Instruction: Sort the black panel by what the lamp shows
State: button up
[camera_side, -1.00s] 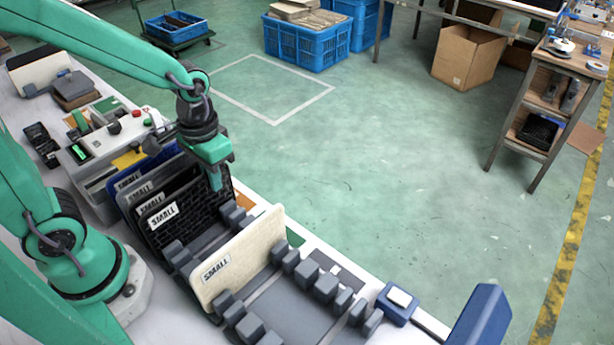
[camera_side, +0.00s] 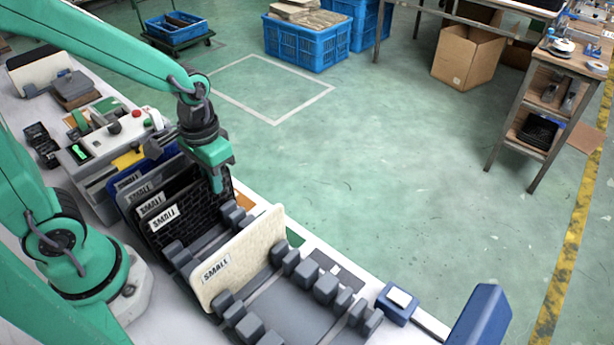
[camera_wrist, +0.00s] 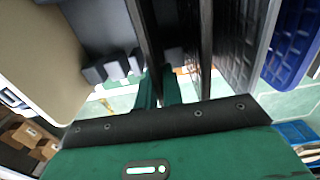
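The black panel (camera_side: 185,220), a mesh panel with a SMALL label, stands upright at the front of a row of panels in the grey rack (camera_side: 285,320). My gripper (camera_side: 218,186) points down at its upper right edge. In the wrist view, my green fingers (camera_wrist: 158,90) lie close on either side of a thin dark panel edge (camera_wrist: 146,35). Whether they press on it I cannot tell. The control box has a small lamp display (camera_side: 79,152) lit green.
A cream SMALL panel (camera_side: 240,258) stands in front, across a gap from the black one. Darker panels and a blue panel (camera_side: 122,187) stand close behind. A blue box (camera_side: 397,303) with a white top and a blue upright part (camera_side: 482,318) are at the front right.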

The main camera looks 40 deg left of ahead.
jog(key=o, duration=0.4)
jog(key=shift+r, duration=0.1)
jog(key=shift+r, duration=3.85)
jog(key=shift+s+a+r+t, duration=0.5)
jog(key=shift+s+r+t, duration=0.2)
jog(key=shift+r+t, duration=0.3)
jog(key=shift+s+a+r+t, duration=0.5)
jog(key=shift+s+r+t, duration=0.15)
jog(key=shift+r+t, duration=0.35)
jog(key=shift+s+a+r+t, duration=0.5)
jog(key=shift+s+r+t, duration=0.25)
jog(key=shift+r, duration=0.4)
